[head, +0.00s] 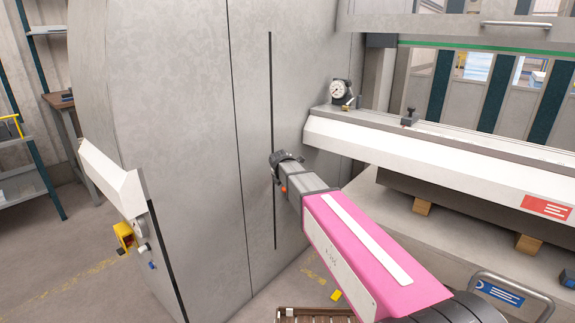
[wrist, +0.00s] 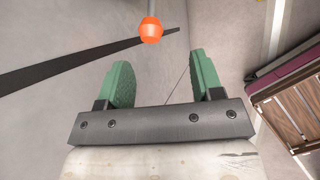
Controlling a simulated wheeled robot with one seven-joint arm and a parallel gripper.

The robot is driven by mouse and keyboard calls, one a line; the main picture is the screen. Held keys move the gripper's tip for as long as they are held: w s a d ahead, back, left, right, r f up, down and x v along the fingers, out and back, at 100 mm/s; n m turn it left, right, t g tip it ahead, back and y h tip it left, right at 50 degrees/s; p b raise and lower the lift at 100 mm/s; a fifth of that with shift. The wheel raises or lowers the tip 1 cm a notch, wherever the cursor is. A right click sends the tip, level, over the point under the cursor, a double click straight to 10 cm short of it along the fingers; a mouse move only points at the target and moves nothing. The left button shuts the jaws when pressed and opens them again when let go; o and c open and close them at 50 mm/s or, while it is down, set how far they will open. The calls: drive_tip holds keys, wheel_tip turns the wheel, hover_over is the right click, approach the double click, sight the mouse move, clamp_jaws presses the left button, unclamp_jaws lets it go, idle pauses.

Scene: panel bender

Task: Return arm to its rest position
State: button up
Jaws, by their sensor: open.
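My gripper (wrist: 163,78) is open in the wrist view, with its two green fingers wide apart and nothing between them. A round orange knob (wrist: 150,30) on a thin stem is in front of the fingertips and looks clear of them. In the head view my pink arm reaches up from the lower right to the tall grey machine housing (head: 195,130). Its end is close to the long dark vertical slot (head: 271,90). A small orange spot, likely the same knob (head: 284,189), shows beside the arm's end. The fingers are not clear in this view.
A long white beam (head: 430,165) with a dial gauge (head: 340,92) is right of the arm. A slatted wooden pallet (head: 315,314) lies below. A blue-labelled handle frame (head: 500,292) is at lower right. The floor at left (head: 60,250) is open.

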drive_tip(key=s+d+f+m+g, duration=0.2)
drive_tip(key=s+d+f+m, duration=0.2)
drive_tip(key=s+d+m, duration=0.3)
drive_tip(key=s+d+f+m+g, duration=0.2)
drive_tip(key=s+d+f+m, duration=0.2)
drive_tip(key=s+d+m, duration=0.4)
drive_tip(key=s+d+f+m+g+y, duration=0.1)
drive_tip(key=s+d+f+m, duration=0.3)
drive_tip(key=s+d+m, duration=0.4)
drive_tip(key=s+m+g, duration=0.1)
drive_tip(key=s+m, duration=0.3)
drive_tip(key=s, duration=0.1)
drive_tip(key=shift+d+f+m, duration=0.25)
drive_tip(key=shift+f+m, duration=0.05)
